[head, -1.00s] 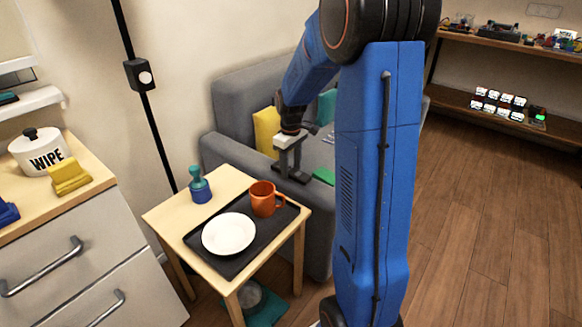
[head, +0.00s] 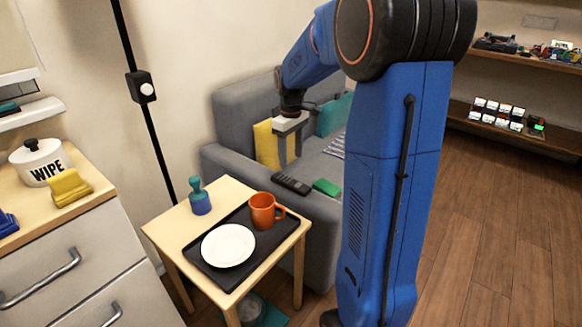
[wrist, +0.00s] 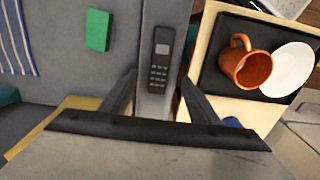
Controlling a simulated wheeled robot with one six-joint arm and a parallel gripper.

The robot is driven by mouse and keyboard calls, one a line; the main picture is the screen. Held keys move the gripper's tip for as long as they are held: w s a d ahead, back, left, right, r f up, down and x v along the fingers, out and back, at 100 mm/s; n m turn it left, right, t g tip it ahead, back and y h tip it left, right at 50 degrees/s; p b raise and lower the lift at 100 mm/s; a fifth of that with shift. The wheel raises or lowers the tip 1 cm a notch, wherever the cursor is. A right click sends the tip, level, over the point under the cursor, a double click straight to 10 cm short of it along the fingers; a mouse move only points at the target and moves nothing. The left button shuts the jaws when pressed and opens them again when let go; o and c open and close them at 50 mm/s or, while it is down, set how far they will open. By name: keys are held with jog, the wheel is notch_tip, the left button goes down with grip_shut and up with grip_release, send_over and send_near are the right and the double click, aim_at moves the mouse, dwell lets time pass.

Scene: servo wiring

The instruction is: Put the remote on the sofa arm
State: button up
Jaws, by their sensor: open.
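The dark remote (head: 291,184) lies flat on the grey sofa arm (head: 314,208), with its keypad facing up. The remote also shows in the wrist view (wrist: 161,59), lying lengthwise along the sofa arm (wrist: 152,104). My gripper (head: 289,160) is above the back part of the sofa arm, behind the remote. In the wrist view my gripper (wrist: 158,82) has its fingers spread wide and nothing between them. The remote lies beyond the fingertips, apart from them.
A green block (head: 326,187) lies right of the remote. A yellow cushion (head: 266,145) stands on the sofa behind my gripper. A side table holds a black tray (head: 197,256) with an orange mug (head: 263,211) and white plate (head: 228,245); a blue-green bottle (head: 199,197) stands beside it.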

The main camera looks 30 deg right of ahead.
jog(key=s+a+r+m+t, duration=0.1)
jog(key=s+a+r, duration=0.35)
jog(key=s, duration=0.25)
jog(key=s+a+r+m+t, duration=0.1)
jog(key=s+a+r, duration=0.2)
jog(key=s+a, duration=0.3)
jog(key=s+a+f+m+t, duration=0.1)
jog(key=s+a, duration=0.1)
jog(key=s, duration=0.6)
jog(key=s+a+f+m+t, duration=0.1)
jog(key=s+a+f, duration=0.1)
jog(key=s, duration=0.7)
jog(key=shift+s+a+t, duration=0.15)
jog(key=shift+a+t, duration=0.25)
jog(key=shift+a, duration=0.25)
jog(key=shift+f, duration=0.1)
